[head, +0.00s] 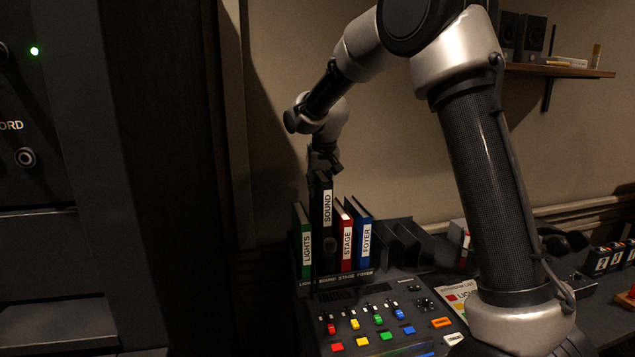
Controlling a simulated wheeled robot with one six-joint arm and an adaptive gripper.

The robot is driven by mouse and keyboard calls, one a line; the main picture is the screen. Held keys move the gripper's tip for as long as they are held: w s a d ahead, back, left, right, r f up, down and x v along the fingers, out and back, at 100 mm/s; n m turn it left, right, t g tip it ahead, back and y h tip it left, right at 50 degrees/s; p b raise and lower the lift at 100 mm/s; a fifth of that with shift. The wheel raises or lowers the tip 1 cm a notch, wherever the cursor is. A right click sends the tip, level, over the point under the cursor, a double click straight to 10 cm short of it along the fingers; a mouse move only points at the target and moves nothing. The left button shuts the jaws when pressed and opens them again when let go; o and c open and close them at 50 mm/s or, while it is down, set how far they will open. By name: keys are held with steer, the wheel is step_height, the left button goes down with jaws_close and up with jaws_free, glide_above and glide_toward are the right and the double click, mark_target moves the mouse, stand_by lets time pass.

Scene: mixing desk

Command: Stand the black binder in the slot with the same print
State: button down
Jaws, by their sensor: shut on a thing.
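The black binder (326,235) has a white spine label reading SOUND. It stands upright between the green LIGHTS binder (303,243) and the red STAGE binder (343,238), with its top above theirs. The blue FOYER binder (362,236) is to the right of the red one. My gripper (322,168) is at the top of the black binder and shut on it. The rack (336,281) has small slot prints along its front edge; STAGE and FOYER read clearly. The black binder's foot is between its neighbours, but I cannot tell whether it rests on the slot floor.
A mixing panel (385,322) with coloured faders and buttons lies in front of the rack. Empty black dividers (408,243) stand to its right. A printed sheet (459,296) and small numbered boxes (606,258) are farther right. A shelf (560,70) with speakers hangs above.

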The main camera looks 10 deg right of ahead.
steer(key=shift+f, duration=5.4)
steer(key=shift+s+f, duration=0.1)
steer(key=shift+f, duration=0.2)
steer(key=c, duration=1.1)
jaws_free()
steer(key=v, duration=1.1)
steer(key=shift+s+r, duration=0.1)
steer(key=shift+r, duration=0.3)
steer(key=s+d+r, duration=0.2)
steer(key=s+d, duration=0.3)
steer(key=s, duration=0.7)
steer(key=s+d+r, duration=0.2)
steer(key=s+d, duration=0.3)
steer(key=s, duration=0.8)
steer(key=s+d+r, duration=0.2)
steer(key=s+d, duration=0.2)
steer(key=s, duration=0.8)
steer(key=shift+s+d, duration=0.25)
steer(key=shift+d, duration=0.15)
